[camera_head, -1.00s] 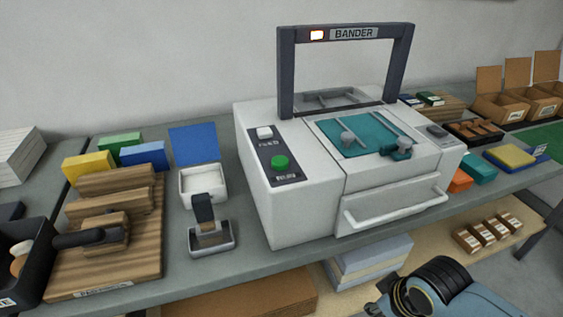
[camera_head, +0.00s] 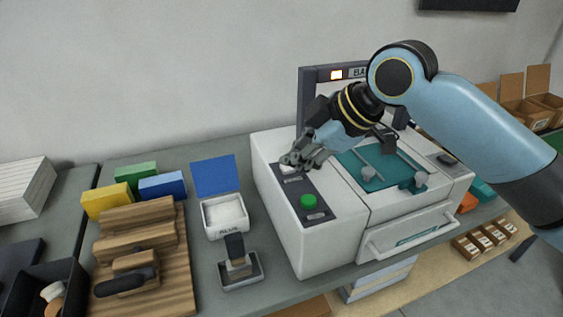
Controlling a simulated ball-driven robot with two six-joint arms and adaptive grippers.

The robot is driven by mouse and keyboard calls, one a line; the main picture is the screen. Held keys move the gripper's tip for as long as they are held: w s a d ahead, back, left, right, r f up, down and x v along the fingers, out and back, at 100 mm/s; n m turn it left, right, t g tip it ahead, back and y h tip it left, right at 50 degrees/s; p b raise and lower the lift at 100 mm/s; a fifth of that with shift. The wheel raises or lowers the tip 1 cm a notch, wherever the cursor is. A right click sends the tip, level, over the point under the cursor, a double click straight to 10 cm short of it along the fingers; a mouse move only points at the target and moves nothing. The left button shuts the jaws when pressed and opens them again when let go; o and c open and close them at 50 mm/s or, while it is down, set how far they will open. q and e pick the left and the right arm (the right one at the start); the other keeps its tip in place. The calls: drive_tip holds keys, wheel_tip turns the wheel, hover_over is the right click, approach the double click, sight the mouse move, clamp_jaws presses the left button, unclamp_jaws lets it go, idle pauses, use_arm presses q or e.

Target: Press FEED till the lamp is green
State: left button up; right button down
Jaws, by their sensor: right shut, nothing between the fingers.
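The banding machine (camera_head: 300,240) is a white box on the bench with a dark arch over it. The lamp (camera_head: 336,74) on the arch glows orange-white, not green. A dark panel (camera_head: 318,214) on the machine's left top carries a round green button (camera_head: 308,201) in front and the pale FEED button (camera_head: 289,169) behind it. My right gripper (camera_head: 292,161) is shut and empty, its fingertips over the FEED button and partly hiding it. I cannot tell whether they touch or press it. My left gripper is out of view.
My right arm crosses over the machine from the right and hides part of the arch. A teal plate (camera_head: 352,168) with grey knobs lies on the machine's top. Left of the machine stand an open blue-lidded box (camera_head: 213,230), a stamp (camera_head: 240,277) and a wooden block rack (camera_head: 180,262).

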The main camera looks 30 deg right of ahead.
drive_tip(key=w+d+r+n+t+y, duration=0.1)
drive_tip(key=w+d+r+n, duration=0.1)
drive_tip(key=w+r, duration=0.3)
drive_tip(key=shift+w+r+n, duration=0.35)
drive_tip(key=shift+w+n, duration=0.15)
drive_tip(key=shift+w, duration=0.05)
drive_tip(key=b, duration=0.7)
hover_over(286, 168)
wheel_tip(286, 168, down, 8)
drive_tip(key=shift+f, duration=0.1)
drive_tip(key=shift+f+b, duration=0.3)
drive_tip(key=shift+f, duration=0.05)
idle(0.5)
drive_tip(key=shift+f, duration=0.35)
